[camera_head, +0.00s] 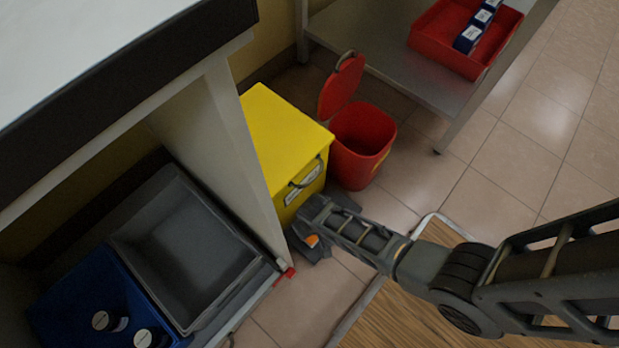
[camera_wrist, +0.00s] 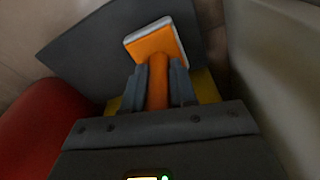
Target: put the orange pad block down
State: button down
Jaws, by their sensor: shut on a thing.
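The orange pad block (camera_wrist: 155,45) shows in the wrist view, with a flat orange head, a pale edge and an orange stem. My gripper (camera_wrist: 159,80) is shut on the stem, one finger on each side. In the head view my gripper (camera_head: 306,232) is low beside the yellow cabinet, near the end of the white counter panel. Only a small orange patch of the block (camera_head: 312,240) shows there. A dark grey flat surface (camera_wrist: 90,50) lies behind the block in the wrist view; I cannot tell whether the block touches it.
A yellow cabinet (camera_head: 283,135) and an open red bin (camera_head: 361,145) stand behind my gripper. The white counter panel (camera_head: 235,150) is close on the left, with a grey tray (camera_head: 190,250) on the shelf. A wooden surface (camera_head: 400,310) is below my arm. Tiled floor (camera_head: 485,205) is clear on the right.

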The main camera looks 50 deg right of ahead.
jog(key=shift+f, duration=0.65)
jog(key=shift+f, duration=0.1)
jog(key=c, duration=0.9)
grip_release()
jog(key=r+p, duration=0.2)
jog(key=r, duration=0.2)
jog(key=s+r+p, duration=0.1)
jog(key=r+p, duration=0.1)
jog(key=r, duration=0.2)
jog(key=r+p, duration=0.2)
jog(key=r, duration=0.2)
jog(key=shift+s+a+p, duration=0.15)
jog(key=shift+s+p, duration=0.05)
jog(key=shift+p, duration=0.1)
